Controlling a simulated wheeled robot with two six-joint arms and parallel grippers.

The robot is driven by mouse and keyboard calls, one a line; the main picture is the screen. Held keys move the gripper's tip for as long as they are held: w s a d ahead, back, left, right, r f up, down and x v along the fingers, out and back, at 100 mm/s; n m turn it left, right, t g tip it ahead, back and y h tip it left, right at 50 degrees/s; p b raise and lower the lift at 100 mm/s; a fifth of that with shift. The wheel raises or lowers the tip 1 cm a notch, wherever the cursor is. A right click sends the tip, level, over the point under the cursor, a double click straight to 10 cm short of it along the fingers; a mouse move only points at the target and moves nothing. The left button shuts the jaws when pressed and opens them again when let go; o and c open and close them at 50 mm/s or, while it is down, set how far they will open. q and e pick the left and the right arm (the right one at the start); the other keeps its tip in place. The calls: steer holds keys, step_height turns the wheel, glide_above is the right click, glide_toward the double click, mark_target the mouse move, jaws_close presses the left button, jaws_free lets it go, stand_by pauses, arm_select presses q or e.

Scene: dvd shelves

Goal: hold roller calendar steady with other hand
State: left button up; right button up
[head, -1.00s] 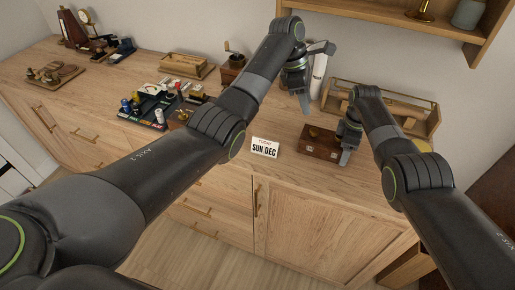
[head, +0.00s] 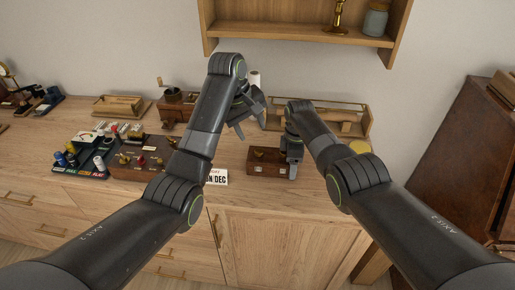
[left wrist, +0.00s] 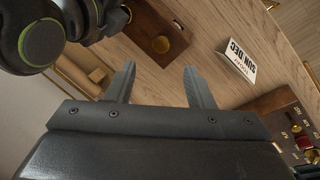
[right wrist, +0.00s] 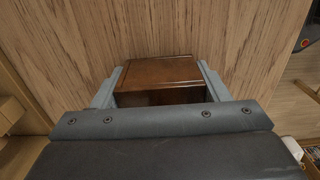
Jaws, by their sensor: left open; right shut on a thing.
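A small brown wooden box (head: 264,163) with a brass knob stands on the counter; it may be the roller calendar, but I see no lettering on it. My right gripper (head: 292,170) is shut on it; in the right wrist view the box (right wrist: 158,72) sits between the two fingers. My left gripper (head: 254,128) is open and empty, in the air above and behind the box. The box (left wrist: 150,28) and its knob also show beyond the left fingers (left wrist: 160,84) in the left wrist view. A white card reading "SUN DEC" (left wrist: 237,66) stands left of the box, partly hidden by my left arm.
A long wooden rack (head: 345,121) stands behind the box. A black tray (head: 90,160) of small coloured parts and a wooden box with several knobs (head: 140,165) are at the left. A wall shelf (head: 300,34) hangs above. The counter front near the box is clear.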

mark_target(259, 151)
arm_select(q)
steer(key=f+m, duration=0.3)
steer(key=w+d+f+m+t, duration=0.1)
steer(key=f+m, duration=0.2)
steer(key=m, duration=0.1)
steer(key=d+f+m, duration=0.1)
steer(key=f+m, duration=0.2)
steer(key=m, duration=0.1)
steer(key=shift+w+f+t+y, duration=0.2)
steer(key=shift+t+y, duration=0.2)
stand_by(0.3)
steer(key=c, duration=1)
